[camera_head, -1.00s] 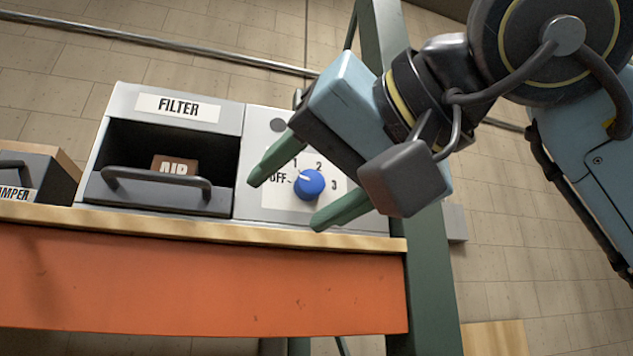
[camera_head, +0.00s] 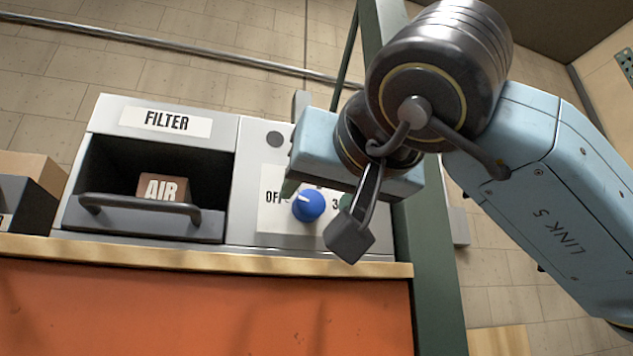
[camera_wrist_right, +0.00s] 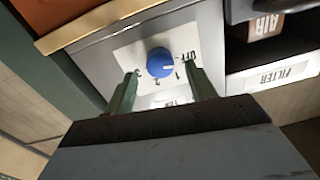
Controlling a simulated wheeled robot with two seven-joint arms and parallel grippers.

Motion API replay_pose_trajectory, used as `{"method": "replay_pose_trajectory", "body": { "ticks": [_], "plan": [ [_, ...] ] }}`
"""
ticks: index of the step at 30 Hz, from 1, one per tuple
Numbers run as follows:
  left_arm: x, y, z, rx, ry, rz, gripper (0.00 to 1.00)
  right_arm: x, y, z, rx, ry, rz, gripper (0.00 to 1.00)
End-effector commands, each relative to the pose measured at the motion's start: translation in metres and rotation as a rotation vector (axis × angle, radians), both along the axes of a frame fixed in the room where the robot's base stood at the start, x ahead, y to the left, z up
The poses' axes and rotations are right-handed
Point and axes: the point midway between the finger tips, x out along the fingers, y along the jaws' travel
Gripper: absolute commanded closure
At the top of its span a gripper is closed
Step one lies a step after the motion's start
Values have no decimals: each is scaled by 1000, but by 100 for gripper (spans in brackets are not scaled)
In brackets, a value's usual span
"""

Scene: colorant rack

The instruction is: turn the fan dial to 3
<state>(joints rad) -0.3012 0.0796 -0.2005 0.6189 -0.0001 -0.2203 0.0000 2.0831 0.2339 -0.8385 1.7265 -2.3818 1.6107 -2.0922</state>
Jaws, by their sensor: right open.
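The fan dial is a blue knob (camera_head: 308,205) with a white pointer mark, on a white plate (camera_head: 270,222) of a grey panel. The plate's OFF and 3 labels show in the head view; other numbers are covered. The knob also shows in the right wrist view (camera_wrist_right: 160,62), its mark turned toward the OFF and 1 side. My right gripper (camera_wrist_right: 160,78) is open and empty, its green fingers apart on either side of the knob's line, not closed on it. In the head view my wrist hides most of the fingers. My left gripper is not in view.
Left of the panel is an open FILTER bay (camera_head: 165,122) holding a brown AIR block (camera_head: 163,188) behind a dark handle (camera_head: 140,203). A wooden shelf edge (camera_head: 200,258) runs below. A green post (camera_head: 425,240) stands close to the right.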

Motion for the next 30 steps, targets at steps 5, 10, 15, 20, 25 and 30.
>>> {"method": "replay_pose_trajectory", "body": {
  "ticks": [5,10,15,20,25,30],
  "plan": [
    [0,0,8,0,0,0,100,17,6,1,1,0,0,45],
    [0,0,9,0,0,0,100,20,7,0,0,0,1,45],
    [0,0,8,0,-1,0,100,20,7,0,0,-1,1,45],
    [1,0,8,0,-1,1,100,20,7,0,0,-1,1,64],
    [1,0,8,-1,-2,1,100,20,7,0,0,-1,1,86],
    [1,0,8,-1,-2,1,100,20,7,0,6,0,1,89]
  ]
}}
